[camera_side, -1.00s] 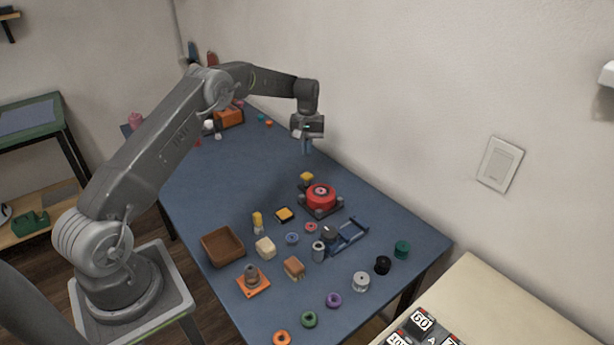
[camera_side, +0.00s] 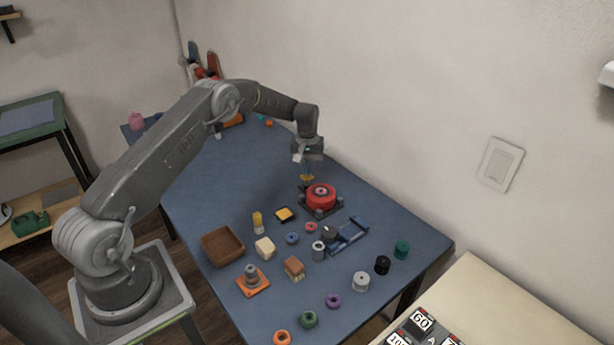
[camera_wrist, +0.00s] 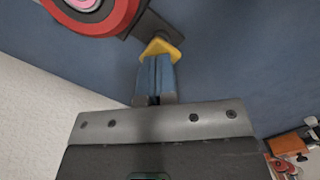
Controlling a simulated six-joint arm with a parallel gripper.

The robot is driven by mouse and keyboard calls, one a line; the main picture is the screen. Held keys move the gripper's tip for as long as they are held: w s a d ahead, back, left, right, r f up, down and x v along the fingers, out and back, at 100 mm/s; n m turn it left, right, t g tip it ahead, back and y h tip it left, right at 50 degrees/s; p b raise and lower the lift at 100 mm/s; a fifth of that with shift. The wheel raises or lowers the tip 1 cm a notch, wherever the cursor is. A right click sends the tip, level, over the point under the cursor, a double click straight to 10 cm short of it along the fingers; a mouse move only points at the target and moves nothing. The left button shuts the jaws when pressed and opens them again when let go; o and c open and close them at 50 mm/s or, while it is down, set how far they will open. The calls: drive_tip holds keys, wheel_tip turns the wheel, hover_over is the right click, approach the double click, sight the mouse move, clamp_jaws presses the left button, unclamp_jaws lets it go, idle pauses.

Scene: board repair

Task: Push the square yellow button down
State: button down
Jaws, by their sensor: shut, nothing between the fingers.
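A square yellow button (camera_side: 308,178) sits on a dark base behind the red round piece, at the far side of the blue table. In the wrist view the yellow button (camera_wrist: 161,46) shows just beyond my fingertips. My gripper (camera_side: 306,173) points down with its blue fingers at the button, and it is shut and empty. In the wrist view the closed fingers of my gripper (camera_wrist: 156,62) overlap the button's near edge. I cannot tell whether they touch it or how far it is pressed.
A red round piece (camera_side: 321,193) on a dark base stands close by. Several rings are at the front. The wall runs alongside.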

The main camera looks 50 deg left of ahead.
drive_tip(key=shift+f, duration=0.15)
drive_tip(key=shift+f, duration=0.95)
drive_tip(key=shift+w+a+r, duration=0.3)
drive_tip(key=shift+w+a, duration=0.2)
drive_tip(key=shift+a, duration=0.1)
drive_tip(key=shift+w+a+r, duration=0.25)
drive_tip(key=shift+w+a, duration=0.25)
drive_tip(key=shift+a, duration=0.05)
drive_tip(key=shift+r, duration=0.15)
wheel_tip(320, 180, up, 14)
drive_tip(key=a, duration=0.1)
drive_tip(key=shift+w+f, duration=0.25)
drive_tip(key=shift+w, duration=0.2)
